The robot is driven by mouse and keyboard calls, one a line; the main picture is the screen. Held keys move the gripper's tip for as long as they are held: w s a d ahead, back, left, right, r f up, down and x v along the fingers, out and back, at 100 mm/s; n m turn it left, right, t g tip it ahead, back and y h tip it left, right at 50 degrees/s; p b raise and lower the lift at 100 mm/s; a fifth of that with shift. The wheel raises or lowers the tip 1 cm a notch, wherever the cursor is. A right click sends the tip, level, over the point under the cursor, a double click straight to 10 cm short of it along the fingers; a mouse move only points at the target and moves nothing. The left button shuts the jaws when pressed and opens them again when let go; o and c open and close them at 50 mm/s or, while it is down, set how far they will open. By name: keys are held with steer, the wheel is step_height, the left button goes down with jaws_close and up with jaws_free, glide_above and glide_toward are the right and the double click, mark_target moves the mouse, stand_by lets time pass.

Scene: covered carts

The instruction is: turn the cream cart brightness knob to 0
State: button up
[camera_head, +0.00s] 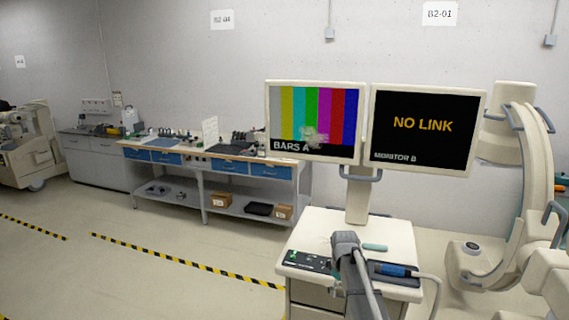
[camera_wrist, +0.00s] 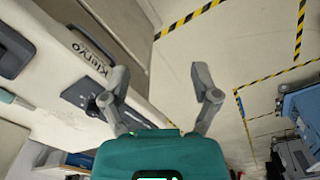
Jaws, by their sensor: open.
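The cream cart (camera_head: 400,232) stands at the lower right in the head view, with a dark control panel (camera_head: 304,261) at the left of its top. The panel's controls are too small to tell the brightness knob or its setting. In the wrist view, the cart (camera_wrist: 55,60) fills the left side, with a dark panel (camera_wrist: 82,92) near its edge, partly behind a finger. My gripper (camera_wrist: 162,84) is open and empty, its left finger in front of the cart's edge and its right finger over the floor. In the head view my arm hides part of the cart top.
Two monitors stand above the cart: one shows colour bars (camera_head: 320,112), the other NO LINK (camera_head: 424,138). A blue handpiece (camera_head: 392,270) lies at the cart's right front. A cream C-shaped machine (camera_head: 540,150) stands close on the right. A workbench (camera_head: 190,165) is at the back left; floor between is clear.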

steer(key=s+f+m+b, duration=0.3)
steer(key=s+m, duration=0.1)
steer(key=s, duration=0.6)
steer(key=s+a+f+m+b, duration=0.1)
steer(key=s+f+m+b, duration=0.2)
steer(key=s, duration=0.8)
steer(key=shift+s+f+m+b, duration=0.2)
steer(key=shift+f+m+b, duration=0.15)
steer(key=shift+f+m, duration=0.35)
steer(key=c, duration=0.3)
steer(key=shift+a, duration=0.1)
